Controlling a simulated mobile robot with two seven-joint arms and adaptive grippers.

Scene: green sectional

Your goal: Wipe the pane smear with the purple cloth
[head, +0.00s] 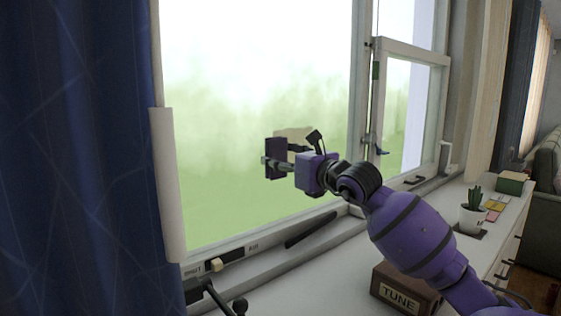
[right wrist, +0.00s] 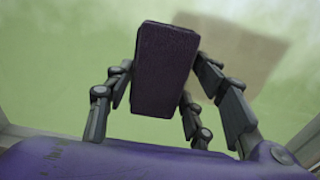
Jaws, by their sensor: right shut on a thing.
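The purple cloth (head: 275,159) looks like a dark purple, thick block. My right gripper (head: 277,164) is shut on it, in front of the large window pane (head: 230,110). In the right wrist view the cloth (right wrist: 164,70) stands slightly tilted between the fingers. The smear (head: 298,134) is a tan patch on the pane, just beyond the gripper and up to the right of the cloth, partly hidden by the gripper. In the right wrist view the smear (right wrist: 243,65) lies right of the cloth. I cannot tell whether the cloth touches the glass. My left gripper is not in view.
A blue curtain (head: 75,150) hangs at the left. A smaller sash (head: 408,110) stands at the right of the pane. On the white sill counter are a box marked TUNE (head: 402,290), a potted cactus (head: 473,215), small coloured cards (head: 494,206) and a green box (head: 512,183).

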